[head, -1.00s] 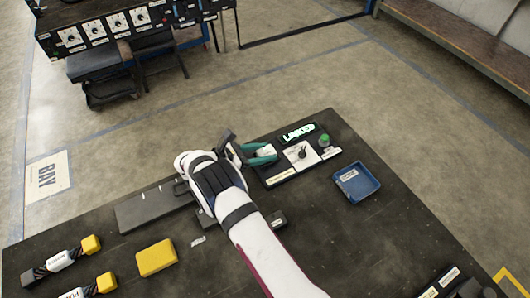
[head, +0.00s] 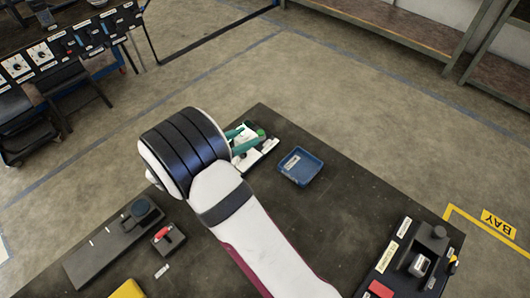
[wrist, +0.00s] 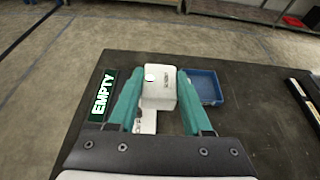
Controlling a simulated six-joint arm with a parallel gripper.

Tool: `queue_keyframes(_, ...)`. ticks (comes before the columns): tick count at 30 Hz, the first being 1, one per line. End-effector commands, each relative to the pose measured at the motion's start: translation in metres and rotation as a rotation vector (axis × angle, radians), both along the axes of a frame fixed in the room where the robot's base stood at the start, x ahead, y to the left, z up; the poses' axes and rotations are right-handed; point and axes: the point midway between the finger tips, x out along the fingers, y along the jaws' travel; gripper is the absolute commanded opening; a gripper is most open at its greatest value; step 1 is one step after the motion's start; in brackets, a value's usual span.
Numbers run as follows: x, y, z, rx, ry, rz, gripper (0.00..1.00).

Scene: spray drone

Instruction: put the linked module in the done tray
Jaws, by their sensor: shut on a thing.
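The white module (wrist: 160,92), with a small round light on its face, is between the two teal fingers of my gripper (wrist: 158,84) in the wrist view. My gripper is shut on it. The blue tray (wrist: 209,87) is just beyond and to the right of the module, apart from it. In the head view the tray (head: 301,171) stands flat on the dark table and looks empty, right of my gripper (head: 242,139). My wrist hides part of the module there. A sign (wrist: 102,95) on the station beside the module reads EMPTY.
The dark table (head: 310,215) is clear in front of the tray. A black fixture with a knob (head: 141,209) and a red-topped piece (head: 168,237) lie left of my arm. A black panel (head: 410,259) sits at the right edge. A yellow block (head: 127,290) is at the front left.

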Motion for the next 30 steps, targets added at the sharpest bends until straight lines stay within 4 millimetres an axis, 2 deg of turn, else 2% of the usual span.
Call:
queue_keyframes(2,0.001,-0.012,0.0,-0.002,-0.001,-0.018,0.0)
queue_keyframes(5,0.0,-0.044,-0.001,-0.006,-0.003,-0.065,0.0)
queue_keyframes(10,-0.012,-0.127,-0.004,-0.011,-0.004,-0.19,0.0)
queue_keyframes(12,-0.023,-0.163,-0.005,-0.011,-0.003,-0.247,0.0)
queue_keyframes(15,-0.043,-0.207,-0.007,-0.008,0.0,-0.318,0.0)
queue_keyframes(18,-0.058,-0.235,-0.009,-0.004,0.001,-0.367,0.0)
queue_keyframes(21,-0.064,-0.244,-0.012,-0.001,0.002,-0.388,0.0)
queue_keyframes(23,-0.059,-0.237,-0.019,0.0,0.003,-0.39,0.0)
queue_keyframes(30,-0.018,-0.175,-0.063,0.0,0.002,-0.388,0.0)
